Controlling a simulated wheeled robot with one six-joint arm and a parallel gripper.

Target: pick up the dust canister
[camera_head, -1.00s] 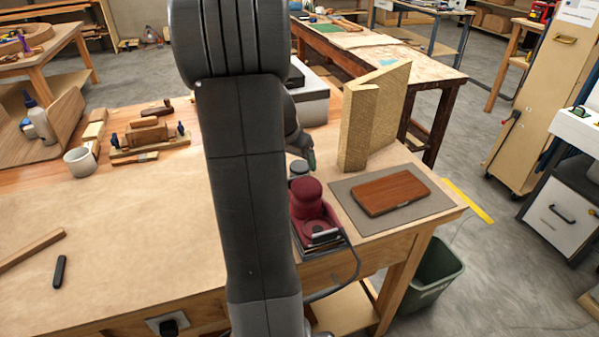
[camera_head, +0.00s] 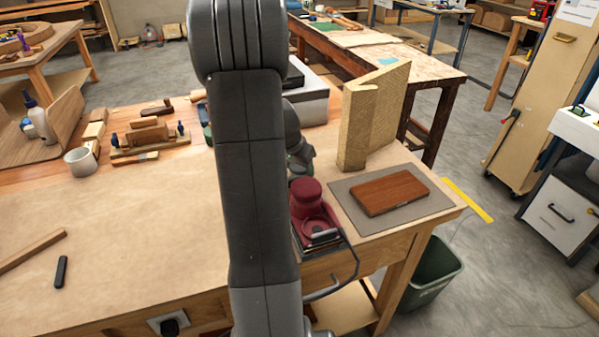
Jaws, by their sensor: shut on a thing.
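My gripper (camera_head: 301,157) shows only in part, at the right edge of my dark arm, just above and behind the red sander (camera_head: 306,192). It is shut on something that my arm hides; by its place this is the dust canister. The canister itself cannot be made out now. The sander sits upright near the front right edge of the workbench (camera_head: 130,230), with a dark cord or hose hanging over the edge.
A reddish-brown board (camera_head: 389,193) lies on a grey mat (camera_head: 355,211) to the right. A bent wooden piece (camera_head: 376,112) stands behind it. My arm blocks the middle.

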